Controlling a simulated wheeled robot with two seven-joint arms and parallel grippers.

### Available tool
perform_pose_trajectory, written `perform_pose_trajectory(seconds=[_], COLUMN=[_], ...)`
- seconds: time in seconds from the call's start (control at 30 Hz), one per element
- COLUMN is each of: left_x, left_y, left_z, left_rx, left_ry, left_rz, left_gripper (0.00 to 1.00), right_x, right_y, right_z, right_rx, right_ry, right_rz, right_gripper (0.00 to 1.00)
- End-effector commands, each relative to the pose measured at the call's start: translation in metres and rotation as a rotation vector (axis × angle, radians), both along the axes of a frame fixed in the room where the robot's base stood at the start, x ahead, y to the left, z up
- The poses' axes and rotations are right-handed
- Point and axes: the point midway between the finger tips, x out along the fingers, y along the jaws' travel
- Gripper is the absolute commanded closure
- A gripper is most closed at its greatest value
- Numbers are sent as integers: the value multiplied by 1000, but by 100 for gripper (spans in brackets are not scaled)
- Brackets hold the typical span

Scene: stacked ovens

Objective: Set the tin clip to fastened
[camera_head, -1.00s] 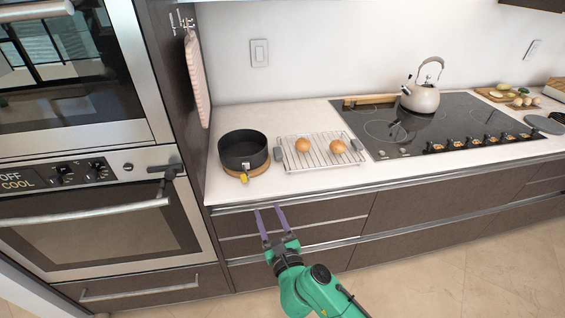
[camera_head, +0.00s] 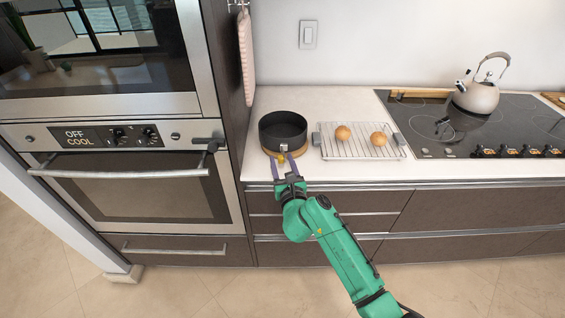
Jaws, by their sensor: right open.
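The dark round tin (camera_head: 283,133) stands upright on a tan round board near the front left of the counter. Its clip (camera_head: 283,150), with a yellow part, is on the tin's front side; I cannot tell its exact position. My right gripper (camera_head: 285,165) has its two purple fingers spread, pointing at the tin's front, one on either side of the clip area. It is open. I cannot tell whether the fingers touch the tin. My left gripper is not in view.
A wire rack (camera_head: 360,142) with two round buns stands right of the tin. A cooktop (camera_head: 480,125) with a kettle (camera_head: 476,97) is farther right. Stacked ovens (camera_head: 140,185) stand left, the lower display reading OFF COOL. A pink cloth (camera_head: 246,55) hangs beside them.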

Motion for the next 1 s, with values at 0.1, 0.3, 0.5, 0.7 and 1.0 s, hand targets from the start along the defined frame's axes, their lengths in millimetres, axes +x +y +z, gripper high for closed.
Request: perform_pose_trajectory(seconds=[0.1,0.3,0.5,0.7,1.0], left_x=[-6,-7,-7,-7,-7], left_y=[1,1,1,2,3], left_z=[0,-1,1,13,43], left_rx=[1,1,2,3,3], left_ry=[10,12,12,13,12], left_rz=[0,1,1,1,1], left_gripper=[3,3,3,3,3], right_x=[0,-1,0,0,2], right_y=[0,-1,-1,-6,-20], right_z=[0,0,0,2,4], right_rx=[0,-1,-2,-6,-8], right_ry=[0,0,1,2,3], right_rz=[0,-1,5,49,238], right_gripper=[48,100,100,100,100])
